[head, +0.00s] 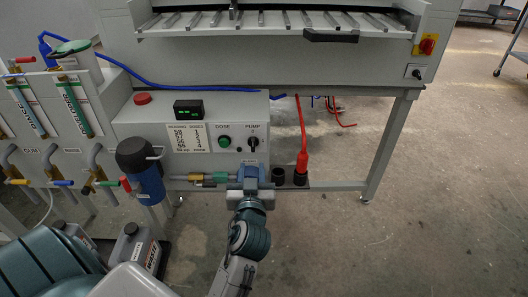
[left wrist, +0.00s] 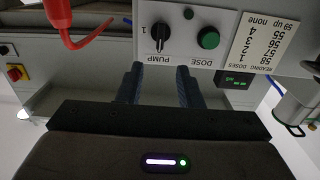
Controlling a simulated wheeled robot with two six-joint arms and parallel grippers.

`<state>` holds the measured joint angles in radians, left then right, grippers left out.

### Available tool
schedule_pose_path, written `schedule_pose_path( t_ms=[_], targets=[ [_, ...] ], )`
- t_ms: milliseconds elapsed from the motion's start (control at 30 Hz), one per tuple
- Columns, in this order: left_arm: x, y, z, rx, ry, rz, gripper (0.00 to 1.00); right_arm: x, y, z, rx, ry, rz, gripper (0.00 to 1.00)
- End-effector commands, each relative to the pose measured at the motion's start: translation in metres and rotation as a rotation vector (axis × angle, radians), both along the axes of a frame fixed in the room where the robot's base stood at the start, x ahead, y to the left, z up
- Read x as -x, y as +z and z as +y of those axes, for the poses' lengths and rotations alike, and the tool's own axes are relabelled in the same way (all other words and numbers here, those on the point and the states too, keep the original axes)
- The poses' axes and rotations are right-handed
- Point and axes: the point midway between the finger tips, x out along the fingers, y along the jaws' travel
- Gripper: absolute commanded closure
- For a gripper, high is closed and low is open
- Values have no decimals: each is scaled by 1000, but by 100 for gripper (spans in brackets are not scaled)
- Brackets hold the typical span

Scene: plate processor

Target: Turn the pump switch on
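The pump switch (head: 253,145) is a black rotary knob under the label PUMP on the grey control panel (head: 181,109). Its handle looks upright in the head view. In the left wrist view the pump switch (left wrist: 160,38) appears upside down, with a 1 mark beside it. My left gripper (head: 250,172) is just below the switch, apart from it. In the left wrist view the left gripper (left wrist: 160,78) has its two blue fingers spread, with nothing between them. My right gripper is in neither view.
The green dose button (head: 224,142) is left of the switch. A red button (head: 142,98) and a small display (head: 188,109) are on top. A blue cylinder (head: 147,178) stands left.

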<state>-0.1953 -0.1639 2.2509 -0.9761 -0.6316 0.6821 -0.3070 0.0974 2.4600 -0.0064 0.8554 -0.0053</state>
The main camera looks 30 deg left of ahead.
Motion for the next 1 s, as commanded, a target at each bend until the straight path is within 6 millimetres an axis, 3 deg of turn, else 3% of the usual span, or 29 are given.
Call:
schedule_pose_path(
  t_ms=[500, 933, 1000],
  targets=[
    [-72, 0, 44, -3, -1, 2, 67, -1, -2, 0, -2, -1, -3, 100],
    [-81, 0, 49, 0, -1, 2, 67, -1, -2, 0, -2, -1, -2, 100],
    [-81, -1, 49, 0, -1, 2, 81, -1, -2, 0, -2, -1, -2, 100]
  ],
)
